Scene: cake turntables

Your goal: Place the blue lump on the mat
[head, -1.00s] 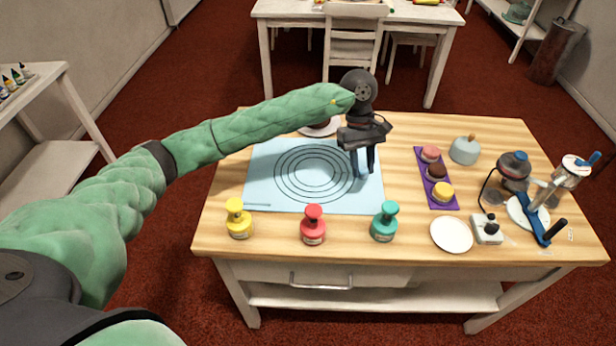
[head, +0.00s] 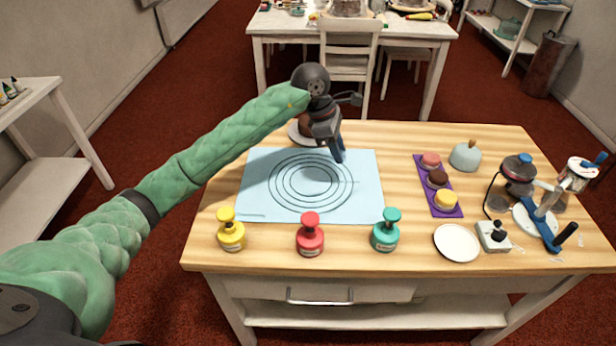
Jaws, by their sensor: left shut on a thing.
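My left gripper (head: 338,157) is over the back right part of the pale blue mat (head: 360,205), fingers pointing down. It is shut on a small blue thing, which I take to be the blue lump (head: 339,154); the dark fingers hide most of it. I cannot tell whether the lump touches the mat. The mat lies flat on the wooden table, with dark rings printed on it, and its middle is bare. My right gripper is not in view.
Yellow (head: 231,232), red (head: 310,236) and teal (head: 386,232) bottles stand along the mat's front edge. A plate (head: 296,138) with a brown item is behind it. Right are a purple board (head: 424,172) with coloured lumps, a grey-blue dome (head: 466,157) and a white plate (head: 457,243).

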